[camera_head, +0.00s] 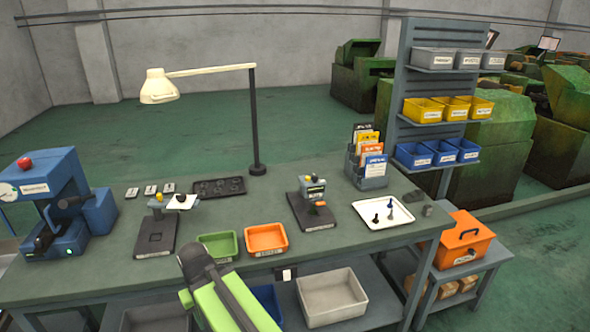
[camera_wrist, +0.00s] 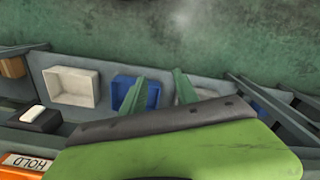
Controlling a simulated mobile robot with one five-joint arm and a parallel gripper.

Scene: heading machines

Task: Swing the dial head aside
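Two small stands on the workbench (camera_head: 85,278) could carry the dial head. The left one has a dark base plate (camera_head: 155,236), a yellow-topped post and a head with a pale round face (camera_head: 181,202) reaching to the right. The right one (camera_head: 313,192) has a grey head with a yellow top over a dark base. I cannot tell for sure which is meant. My green and black arm shows low in the head view, in front of the bench. My gripper (camera_wrist: 157,88) shows two green fingers apart, with nothing between them, over the lower shelf area. Neither stand shows in the wrist view.
A green tray (camera_head: 218,247) and an orange tray (camera_head: 266,239) lie near the bench's front edge. A blue machine (camera_head: 62,205) stands left, a lamp (camera_head: 255,120) at the back. A white tray (camera_head: 383,212) with small parts lies right. A blue bin (camera_wrist: 125,92) sits below.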

